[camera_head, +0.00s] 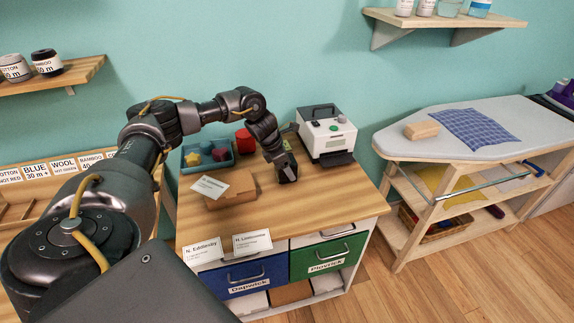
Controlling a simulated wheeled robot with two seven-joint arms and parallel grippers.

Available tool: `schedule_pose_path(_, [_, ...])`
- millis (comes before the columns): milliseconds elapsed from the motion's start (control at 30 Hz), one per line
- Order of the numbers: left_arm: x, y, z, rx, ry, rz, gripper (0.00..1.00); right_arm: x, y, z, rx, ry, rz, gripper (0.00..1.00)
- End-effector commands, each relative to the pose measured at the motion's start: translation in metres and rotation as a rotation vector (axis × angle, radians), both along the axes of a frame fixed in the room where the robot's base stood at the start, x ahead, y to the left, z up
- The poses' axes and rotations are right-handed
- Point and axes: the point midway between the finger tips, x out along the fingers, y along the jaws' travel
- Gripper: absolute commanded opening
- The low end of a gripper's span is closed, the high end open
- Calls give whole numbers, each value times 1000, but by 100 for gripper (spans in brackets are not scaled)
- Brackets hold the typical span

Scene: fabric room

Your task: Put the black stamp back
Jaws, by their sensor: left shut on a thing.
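My left gripper (284,168) reaches over the wooden cabinet top (320,208), between a brown box and a white machine. It is shut on a small dark thing (288,174) that looks like the black stamp; its shape is mostly hidden by the jaws. I cannot tell whether it touches the wood. A blue tray (190,167) with several small coloured pieces stands at the back left of the top. A red object (245,141) stands right of the tray, partly behind my arm. My right gripper is not in view.
The brown box (234,197) bears a white card (209,186). The white machine (321,142) stands at the back right. Two label cards (252,242) stand at the front edge, above blue (246,277) and green (328,256) drawers. The top's front right is clear. An ironing board (400,143) is at right.

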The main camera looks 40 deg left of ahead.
Motion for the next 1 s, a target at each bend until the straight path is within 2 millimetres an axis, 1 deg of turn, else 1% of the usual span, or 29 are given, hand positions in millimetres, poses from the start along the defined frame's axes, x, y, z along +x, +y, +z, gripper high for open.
schedule_pose_path(100, [0, 0, -1, 0, -1, -1, 39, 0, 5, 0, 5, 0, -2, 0])
schedule_pose_path(300, [0, -1, -3, 0, -1, -1, 39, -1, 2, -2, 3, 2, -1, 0])
schedule_pose_path(333, [0, -1, -3, 0, 0, -1, 65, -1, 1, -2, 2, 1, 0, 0])
schedule_pose_path(500, [0, -1, -2, 0, 0, -1, 85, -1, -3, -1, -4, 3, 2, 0])
schedule_pose_path(733, [0, -1, -2, 0, 0, -1, 85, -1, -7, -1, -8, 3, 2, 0])
schedule_pose_path(833, [0, 0, 1, 0, -1, -1, 85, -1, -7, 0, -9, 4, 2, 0])
schedule_pose_path(933, [-3, 2, 11, 0, -2, -2, 85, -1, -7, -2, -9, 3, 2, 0])
schedule_pose_path(1000, [-7, 6, 23, 0, -4, 0, 85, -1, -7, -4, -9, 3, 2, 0])
